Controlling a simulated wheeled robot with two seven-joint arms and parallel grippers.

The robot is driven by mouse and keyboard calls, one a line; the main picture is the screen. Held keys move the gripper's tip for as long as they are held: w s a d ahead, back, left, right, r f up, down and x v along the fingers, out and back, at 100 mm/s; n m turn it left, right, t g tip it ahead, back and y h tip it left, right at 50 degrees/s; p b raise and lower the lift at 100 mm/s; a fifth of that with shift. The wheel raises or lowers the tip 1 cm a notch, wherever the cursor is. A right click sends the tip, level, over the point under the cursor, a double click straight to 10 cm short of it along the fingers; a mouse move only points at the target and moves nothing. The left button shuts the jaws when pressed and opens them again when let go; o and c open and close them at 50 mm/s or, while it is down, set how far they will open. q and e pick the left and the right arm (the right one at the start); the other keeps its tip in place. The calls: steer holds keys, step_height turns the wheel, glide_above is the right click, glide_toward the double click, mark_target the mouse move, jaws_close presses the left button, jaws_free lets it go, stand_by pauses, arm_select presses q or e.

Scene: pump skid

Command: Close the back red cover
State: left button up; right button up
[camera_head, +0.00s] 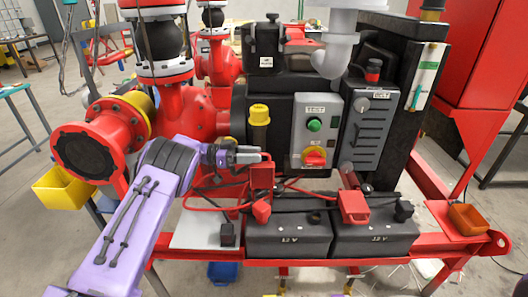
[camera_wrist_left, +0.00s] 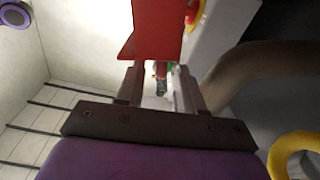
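My left gripper (camera_head: 258,156) reaches in from the left, above the left battery (camera_head: 290,236) and in front of the pump. In the left wrist view its two fingers (camera_wrist_left: 158,85) are apart, with nothing seen held between them. An upright red flap (camera_head: 262,177), which looks like the raised back cover, stands just below and beside the fingertips. A red plate (camera_wrist_left: 155,30), likely the same flap, lies just past the fingertips in the left wrist view; contact cannot be told. My right gripper is not in view.
A red terminal piece (camera_head: 262,211) sits on the left battery, and another red cover (camera_head: 353,206) on the right battery (camera_head: 376,236). Red cables run behind them. A grey control box (camera_head: 316,130) and yellow-capped post (camera_head: 259,120) stand close to the gripper.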

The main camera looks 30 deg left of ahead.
mark_target(264, 154)
arm_select(q)
steer(key=x, duration=0.3)
steer(key=shift+p, duration=0.35)
steer(key=shift+w+d+f, duration=0.1)
steer(key=shift+w+d, duration=0.2)
steer(key=shift+d, duration=0.05)
steer(key=shift+s, duration=0.1)
jaws_close()
steer(key=shift+d, duration=0.1)
